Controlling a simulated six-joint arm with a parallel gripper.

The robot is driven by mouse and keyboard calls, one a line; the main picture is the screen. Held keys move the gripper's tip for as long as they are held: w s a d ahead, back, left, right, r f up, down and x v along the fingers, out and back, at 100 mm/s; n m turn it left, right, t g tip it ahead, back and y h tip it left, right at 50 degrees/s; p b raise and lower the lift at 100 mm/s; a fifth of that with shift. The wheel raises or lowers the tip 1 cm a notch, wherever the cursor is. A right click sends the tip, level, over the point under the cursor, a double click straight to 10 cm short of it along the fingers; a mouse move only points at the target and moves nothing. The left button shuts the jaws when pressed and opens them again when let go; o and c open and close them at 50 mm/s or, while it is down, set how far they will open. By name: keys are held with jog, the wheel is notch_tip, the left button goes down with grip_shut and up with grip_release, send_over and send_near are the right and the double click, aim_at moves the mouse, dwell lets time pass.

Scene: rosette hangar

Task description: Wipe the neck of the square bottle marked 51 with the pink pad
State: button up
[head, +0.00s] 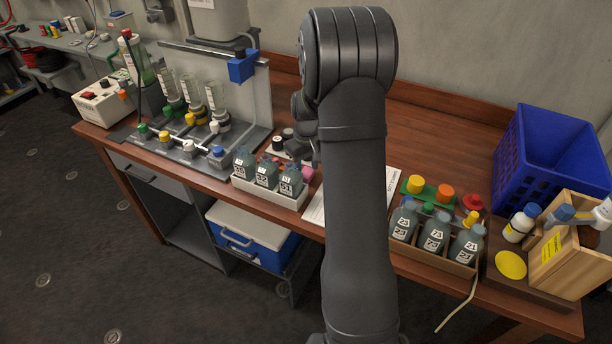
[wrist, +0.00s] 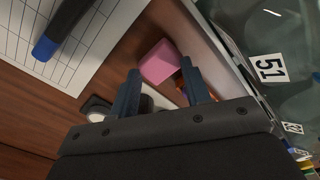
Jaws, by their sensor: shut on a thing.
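The pink pad (wrist: 160,62) is between the fingertips of my gripper (wrist: 160,68), which is shut on it. The pad also shows as a small pink patch in the head view (head: 309,174), just right of the white tray. The square bottle marked 51 (wrist: 291,72) stands at the right of the wrist view, apart from the pad; its neck does not show clearly there. In the head view several grey-green square bottles stand in the white tray; their labels are too small to read surely. My gripper is mostly hidden behind my arm in the head view.
The white tray (head: 268,196) holds the bottles in a row. A printed sheet (wrist: 82,38) with a blue-ended marker (wrist: 45,47) lies beside my gripper. Another bottle tray (head: 432,259) and a blue crate (head: 545,150) stand at right. A fixture with flasks stands at left.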

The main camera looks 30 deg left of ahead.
aim_at(307, 173)
jog(key=shift+s+d+f, duration=0.2)
jog(key=shift+s+f, duration=0.05)
jog(key=shift+f, duration=0.1)
jog(key=shift+r, duration=0.4)
grip_shut()
jog(key=shift+w+a+r, duration=0.1)
jog(key=shift+w+r, duration=0.05)
jog(key=shift+r, duration=0.95)
jog(key=shift+o, duration=1.8)
grip_release()
notch_tip(307, 173, up, 6)
